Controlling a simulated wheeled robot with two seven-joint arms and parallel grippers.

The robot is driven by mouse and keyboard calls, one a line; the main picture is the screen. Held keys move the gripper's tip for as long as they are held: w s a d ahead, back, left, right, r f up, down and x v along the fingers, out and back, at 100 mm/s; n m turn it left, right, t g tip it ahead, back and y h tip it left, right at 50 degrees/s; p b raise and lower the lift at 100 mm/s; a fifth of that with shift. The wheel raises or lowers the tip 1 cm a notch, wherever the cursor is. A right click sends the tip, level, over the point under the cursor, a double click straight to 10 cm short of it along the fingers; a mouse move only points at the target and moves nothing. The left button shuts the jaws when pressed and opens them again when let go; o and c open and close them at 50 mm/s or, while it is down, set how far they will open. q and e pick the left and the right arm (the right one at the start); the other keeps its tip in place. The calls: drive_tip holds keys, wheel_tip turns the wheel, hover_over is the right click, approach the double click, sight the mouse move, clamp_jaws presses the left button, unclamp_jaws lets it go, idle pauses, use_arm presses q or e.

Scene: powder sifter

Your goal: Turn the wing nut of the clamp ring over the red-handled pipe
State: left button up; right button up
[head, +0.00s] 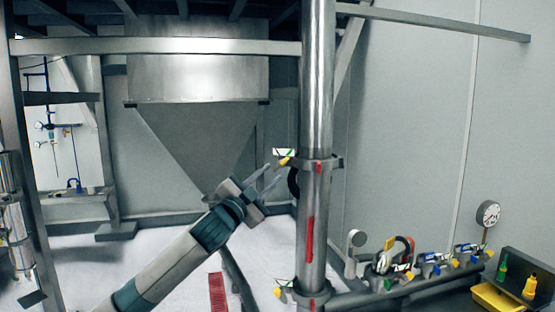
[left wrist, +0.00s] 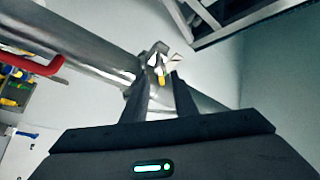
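The steel pipe (head: 316,90) stands upright, with a red handle (head: 310,238) on its front; the handle also shows in the left wrist view (left wrist: 32,66). The upper clamp ring (head: 322,164) circles the pipe above the handle. Its wing nut (head: 284,161), with a yellow part, sticks out on the ring's left side. My left gripper (head: 272,176) is open and empty, just left of and slightly below the wing nut. In the left wrist view the wing nut (left wrist: 161,78) appears beyond the gap between the fingertips; I cannot tell whether they touch it. My right gripper is out of view.
A lower clamp ring (head: 311,296) has a similar yellow-tipped fastener. A grey hopper (head: 195,140) hangs behind my left arm. At right are a horizontal pipe with several valves (head: 430,266), a gauge (head: 488,213) and a yellow tray (head: 497,299). Space left of the upper pipe is open.

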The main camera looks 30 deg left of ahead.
sight(279, 167)
use_arm(q)
drive_tip(key=p+x, duration=0.2)
drive_tip(key=x, duration=0.2)
drive_tip(key=shift+r, duration=0.15)
drive_tip(key=shift+w, duration=0.8)
clamp_jaws()
